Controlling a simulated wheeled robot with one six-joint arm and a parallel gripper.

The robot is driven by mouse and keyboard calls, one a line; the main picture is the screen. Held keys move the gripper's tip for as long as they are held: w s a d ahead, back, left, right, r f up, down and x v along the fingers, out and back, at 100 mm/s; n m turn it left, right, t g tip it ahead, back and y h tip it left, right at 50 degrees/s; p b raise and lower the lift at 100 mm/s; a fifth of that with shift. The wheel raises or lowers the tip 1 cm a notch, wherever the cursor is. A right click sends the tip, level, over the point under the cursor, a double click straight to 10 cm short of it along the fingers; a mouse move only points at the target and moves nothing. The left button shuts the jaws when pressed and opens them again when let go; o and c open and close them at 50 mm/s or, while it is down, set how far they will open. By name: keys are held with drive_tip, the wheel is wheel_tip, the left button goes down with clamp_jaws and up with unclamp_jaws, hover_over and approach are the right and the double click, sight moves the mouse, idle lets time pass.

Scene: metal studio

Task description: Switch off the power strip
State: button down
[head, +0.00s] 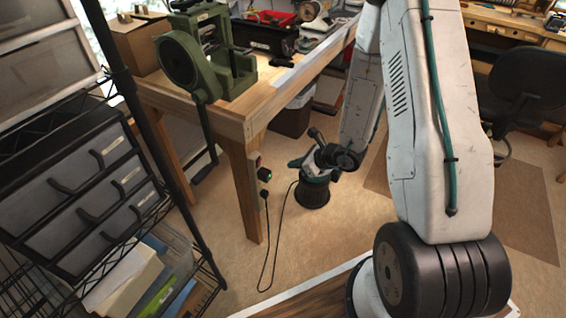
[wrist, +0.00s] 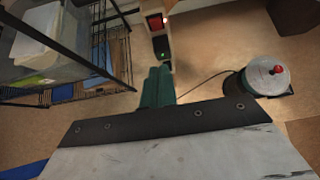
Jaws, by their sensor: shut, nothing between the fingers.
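The power strip is fixed to the front wooden table leg. In the head view, a small red part (head: 258,160) sits above a black block with a lit green light (head: 265,174). In the wrist view, its red part (wrist: 155,22) and the black block with a green light (wrist: 161,45) lie just beyond my fingertips. A black cord runs from lower on the leg to the floor. My gripper (head: 293,163) is to the right of the strip in the head view, apart from it. In the wrist view, its green fingers (wrist: 158,72) are together and empty.
A dark round canister (head: 312,194) with a red knob on top stands on the floor under my gripper. A black wire rack (head: 165,150) with drawers and bins stands left. The wooden workbench (head: 240,122) holds a green machine. A dark bin (head: 292,115) stands beneath it.

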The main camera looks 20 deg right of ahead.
sight(260, 164)
drive_tip(key=shift+w+a+r+x, duration=0.15)
drive_tip(key=shift+w+r+x, duration=0.15)
drive_tip(key=shift+x, duration=1.65)
drive_tip(key=shift+w+a+r+x, duration=0.2)
drive_tip(key=shift+r+x, duration=0.25)
drive_tip(key=shift+x, duration=1.5)
drive_tip(key=shift+w+a+r+x, duration=0.2)
drive_tip(key=shift+r+x, duration=0.15)
drive_tip(key=shift+x, duration=1.55)
